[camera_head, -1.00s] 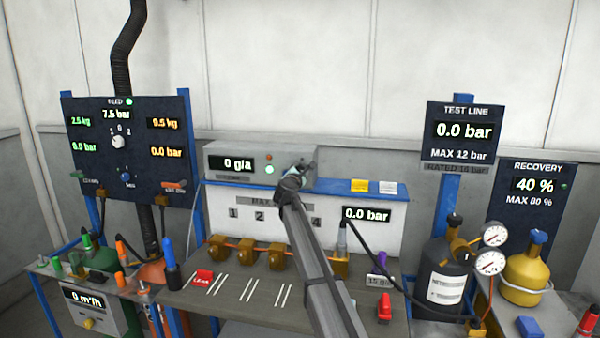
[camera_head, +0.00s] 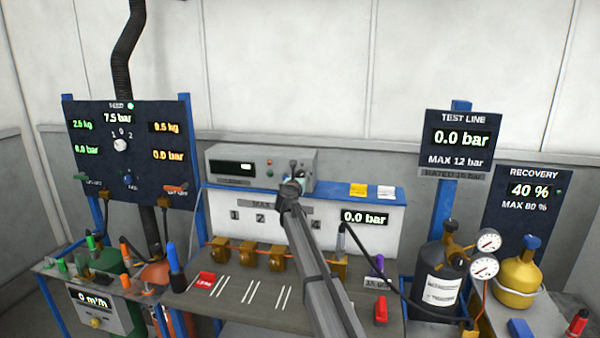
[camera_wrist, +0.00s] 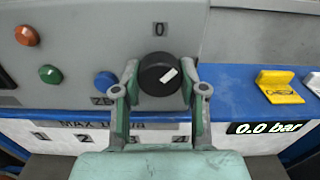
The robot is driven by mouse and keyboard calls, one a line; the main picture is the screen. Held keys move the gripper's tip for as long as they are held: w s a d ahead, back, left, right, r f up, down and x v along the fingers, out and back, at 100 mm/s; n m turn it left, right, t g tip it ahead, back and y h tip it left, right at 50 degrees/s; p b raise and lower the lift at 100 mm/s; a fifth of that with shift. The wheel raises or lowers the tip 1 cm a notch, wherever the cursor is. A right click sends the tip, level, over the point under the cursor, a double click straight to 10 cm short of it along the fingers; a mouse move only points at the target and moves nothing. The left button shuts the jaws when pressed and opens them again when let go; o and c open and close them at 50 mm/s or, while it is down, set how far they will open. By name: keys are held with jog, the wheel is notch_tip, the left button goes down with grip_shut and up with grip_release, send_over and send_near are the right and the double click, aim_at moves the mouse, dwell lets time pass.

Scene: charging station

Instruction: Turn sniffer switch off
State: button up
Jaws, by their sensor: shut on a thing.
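The sniffer is the grey box (camera_head: 225,154) on the blue shelf. Its display (camera_head: 233,167) is dark with a short bright bar and no readable number. In the wrist view its black round switch knob (camera_wrist: 153,68) has a white pointer mark tilted up and to the right. A label "0" (camera_wrist: 158,29) sits above the knob, and part of another label shows at its lower left. My gripper (camera_wrist: 160,82) is shut on the knob, one finger on each side. In the head view my arm and gripper (camera_head: 293,181) hide most of the knob.
Red (camera_wrist: 27,36), green (camera_wrist: 50,74) and blue (camera_wrist: 105,82) round buttons or lamps lie left of the knob. A yellow holder (camera_wrist: 279,84) stands to the right on the shelf. Brown valves (camera_head: 248,254) line the bench below, near my arm. The wall above the box is clear.

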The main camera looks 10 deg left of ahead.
jog(key=n+p, duration=0.2)
jog(key=n, duration=0.1)
jog(key=n+p, duration=0.1)
jog(key=shift+w+r+n, duration=0.1)
jog(key=shift+r+n, duration=0.2)
jog(key=shift+f+n+p, duration=0.15)
jog(key=shift+n+p, duration=0.65)
jog(key=shift+n, duration=1.1)
jog(key=o, duration=1.1)
jog(key=shift+o, duration=0.2)
jog(key=shift+d+f, duration=0.1)
jog(key=s+a, duration=0.1)
jog(key=s, duration=1.1)
